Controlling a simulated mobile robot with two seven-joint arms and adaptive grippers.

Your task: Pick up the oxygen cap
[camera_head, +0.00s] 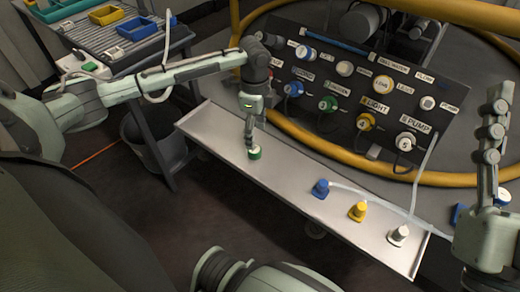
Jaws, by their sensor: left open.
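A small green cap with a pale top (254,154), matching the green colour of the oxygen port, sits on the left part of the long metal tray (290,185). My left gripper (250,143) points down right above it, with its fingertips close to the cap. The jaws are open. Whether the fingers touch the cap cannot be told. My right gripper (490,130) is raised at the right edge, fingers pointing up, far from the cap. The green oxygen port (328,103) shows on the dark labelled panel (370,75) behind the tray.
Blue (320,188), yellow (357,211) and white (399,234) plugs stand on the tray's right part. A pale hose runs along there. A yellow tube ring (290,130) surrounds the panel. A workbench (125,35) with bins is at upper left. The tray between the green cap and the blue plug is clear.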

